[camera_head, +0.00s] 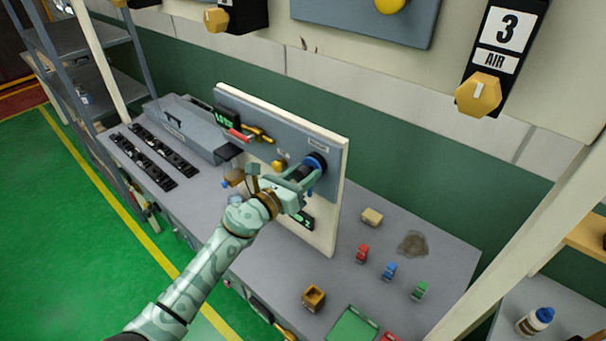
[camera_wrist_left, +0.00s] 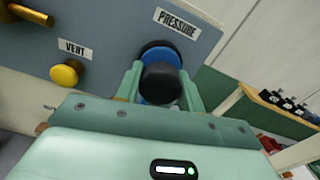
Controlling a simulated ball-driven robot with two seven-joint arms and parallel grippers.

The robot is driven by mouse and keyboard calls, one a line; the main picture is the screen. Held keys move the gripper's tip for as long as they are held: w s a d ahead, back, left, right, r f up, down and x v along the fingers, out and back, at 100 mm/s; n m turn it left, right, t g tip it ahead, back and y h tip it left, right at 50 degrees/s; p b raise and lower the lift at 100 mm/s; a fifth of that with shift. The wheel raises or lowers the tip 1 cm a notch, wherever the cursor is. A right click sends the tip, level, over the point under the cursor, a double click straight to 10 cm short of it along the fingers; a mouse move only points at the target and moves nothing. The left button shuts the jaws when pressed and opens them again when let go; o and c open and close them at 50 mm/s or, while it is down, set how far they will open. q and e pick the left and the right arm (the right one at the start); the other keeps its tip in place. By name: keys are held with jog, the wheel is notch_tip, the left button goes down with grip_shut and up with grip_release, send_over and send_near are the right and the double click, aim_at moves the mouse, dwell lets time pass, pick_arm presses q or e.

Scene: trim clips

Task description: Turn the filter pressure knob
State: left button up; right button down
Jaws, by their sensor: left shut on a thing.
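The filter pressure knob (camera_wrist_left: 161,82) is black with a blue ring behind it, under a PRESSURE label on a grey panel (camera_wrist_left: 100,30). In the wrist view my left gripper (camera_wrist_left: 162,88) has one finger on each side of the knob and is shut on it. In the head view the knob (camera_head: 315,163) shows at the panel's upper right, with my left gripper (camera_head: 302,178) at it, partly covering it. The grey panel (camera_head: 258,118) stands upright on the bench. My right gripper is not in view.
A yellow VENT knob (camera_wrist_left: 65,74) is left of my gripper. A yellow lever (camera_head: 258,134) and red handle (camera_head: 238,135) are on the panel. Red (camera_head: 362,253), blue (camera_head: 389,270) and green (camera_head: 419,290) clips and a small wooden box (camera_head: 314,297) lie on the bench (camera_head: 440,252).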

pick_arm(q)
jog(key=n+p, duration=0.1)
jog(key=n, duration=0.1)
jog(key=shift+r+n, duration=0.1)
jog(key=shift+n, duration=1)
jog(key=o, duration=1)
jog(key=shift+c, duration=0.2)
